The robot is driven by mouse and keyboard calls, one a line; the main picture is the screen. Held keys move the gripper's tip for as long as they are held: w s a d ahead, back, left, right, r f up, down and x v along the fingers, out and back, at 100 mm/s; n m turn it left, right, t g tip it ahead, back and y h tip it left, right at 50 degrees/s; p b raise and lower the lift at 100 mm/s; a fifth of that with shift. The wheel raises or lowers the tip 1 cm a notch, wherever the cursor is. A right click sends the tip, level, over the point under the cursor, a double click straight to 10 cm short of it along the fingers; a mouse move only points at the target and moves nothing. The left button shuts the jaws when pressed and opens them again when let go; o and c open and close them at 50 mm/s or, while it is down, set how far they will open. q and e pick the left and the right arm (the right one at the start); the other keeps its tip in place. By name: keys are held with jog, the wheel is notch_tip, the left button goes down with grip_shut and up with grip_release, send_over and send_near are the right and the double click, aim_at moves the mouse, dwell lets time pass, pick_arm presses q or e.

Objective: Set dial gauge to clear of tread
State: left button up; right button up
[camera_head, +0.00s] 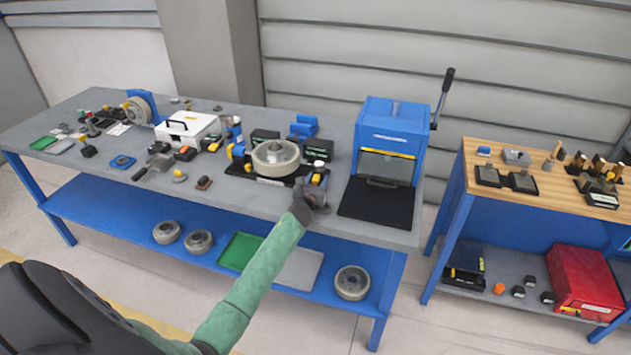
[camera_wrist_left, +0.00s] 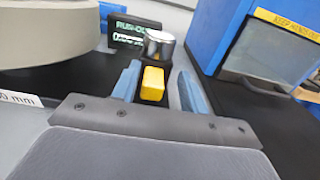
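A grey wheel (camera_head: 276,156) lies flat on a black fixture on the workbench, and its edge shows at the left of the left wrist view (camera_wrist_left: 60,35). Just right of it stands a small post with a silver round top (camera_wrist_left: 160,42) and a yellow block (camera_wrist_left: 152,84); I take it to be the dial gauge, but its face does not show. My left gripper (camera_head: 317,183) is at this post. In the left wrist view its blue fingers (camera_wrist_left: 158,88) are apart, on either side of the yellow block, with a gap on the right. My right gripper is out of view.
A blue press (camera_head: 390,135) with a black base plate (camera_head: 377,203) and a lever stands close to the right. A dark display box (camera_wrist_left: 133,35) is behind the post. A white case (camera_head: 187,128) and small parts fill the bench's left. A wood-topped bench (camera_head: 545,187) is farther right.

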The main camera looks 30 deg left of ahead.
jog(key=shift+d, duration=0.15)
pick_arm(q)
jog(key=shift+s+a+f, duration=0.1)
jog(key=shift+s, duration=0.1)
jog(key=shift+s+b, duration=0.3)
jog(key=b+v, duration=0.2)
jog(key=v, duration=0.3)
jog(key=shift+s+d, duration=0.2)
jog(key=shift+d, duration=0.05)
jog(key=shift+s+d, duration=0.2)
jog(key=shift+s, duration=0.45)
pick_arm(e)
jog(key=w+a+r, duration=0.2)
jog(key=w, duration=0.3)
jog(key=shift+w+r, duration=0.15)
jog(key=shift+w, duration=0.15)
